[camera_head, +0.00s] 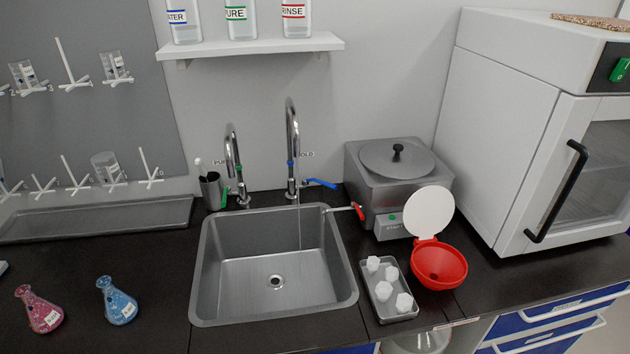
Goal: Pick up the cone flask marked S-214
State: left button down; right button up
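Two cone flasks stand on the dark counter at the lower left. One flask (40,309) holds pink-red contents, and the other flask (117,301) holds blue contents. Each has a small white label, but the writing is too small to read, so I cannot tell which one is marked S-214. The two flasks stand apart, with bare counter between them. Neither of my grippers is in view.
A steel sink (275,305) lies right of the flasks. A drying rack tray (95,220) stands behind them.

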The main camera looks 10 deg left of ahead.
aim_at(45, 316)
jog(key=u, duration=1.95)
